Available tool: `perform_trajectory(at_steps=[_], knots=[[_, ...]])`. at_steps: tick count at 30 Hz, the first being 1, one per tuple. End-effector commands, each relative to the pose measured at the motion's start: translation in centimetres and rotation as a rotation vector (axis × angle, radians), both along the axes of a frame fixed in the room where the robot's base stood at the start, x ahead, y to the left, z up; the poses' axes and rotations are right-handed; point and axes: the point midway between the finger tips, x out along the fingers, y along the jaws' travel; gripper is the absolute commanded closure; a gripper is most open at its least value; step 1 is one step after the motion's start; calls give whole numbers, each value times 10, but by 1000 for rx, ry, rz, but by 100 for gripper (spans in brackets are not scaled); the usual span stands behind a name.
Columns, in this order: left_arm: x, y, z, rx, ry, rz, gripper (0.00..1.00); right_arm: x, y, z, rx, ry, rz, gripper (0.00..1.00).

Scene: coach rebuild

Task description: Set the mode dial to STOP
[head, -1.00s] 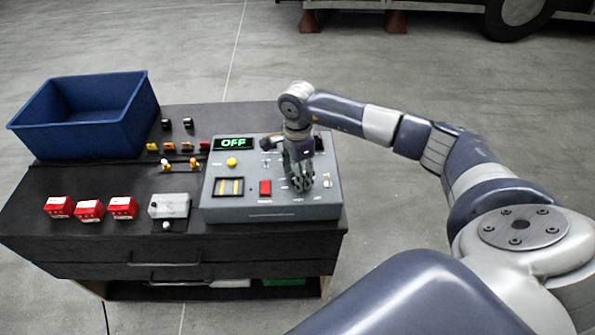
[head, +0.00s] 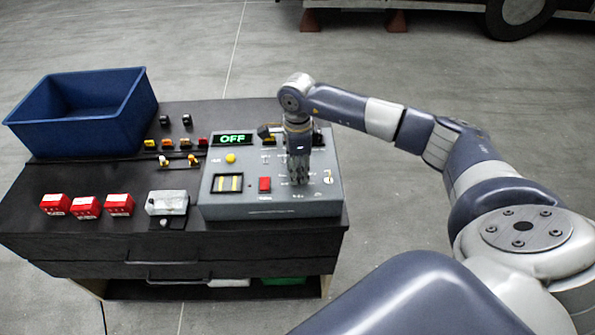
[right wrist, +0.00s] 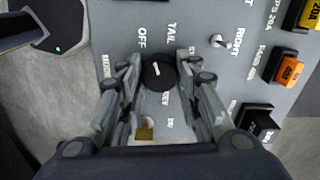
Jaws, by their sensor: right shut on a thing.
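The mode dial (right wrist: 160,74) is a black round knob on the grey control box (head: 270,208). In the right wrist view its white mark points up and slightly left, towards the printed OFF and TAIL. I cannot read a STOP label. My right gripper (head: 299,181) points down over the right part of the box and hides the dial in the head view. In the right wrist view its two fingers (right wrist: 163,85) are closed on either side of the dial. The green display (head: 232,139) on the box reads OFF. My left gripper is not in view.
On the box are a red button (head: 265,184), a yellow button (head: 231,158) and a toggle switch (right wrist: 218,41) beside the dial. Red blocks (head: 85,207), a light grey box (head: 167,203) and a blue bin (head: 80,115) stand on the dark bench left of it.

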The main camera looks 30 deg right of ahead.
Motion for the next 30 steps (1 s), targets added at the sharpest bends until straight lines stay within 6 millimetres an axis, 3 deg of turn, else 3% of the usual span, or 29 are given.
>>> perform_trajectory(at_steps=[9,30], knots=[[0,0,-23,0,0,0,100,1,0,-3,-1,-3,-299,93],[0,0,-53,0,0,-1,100,1,0,-1,0,-2,-964,93]])
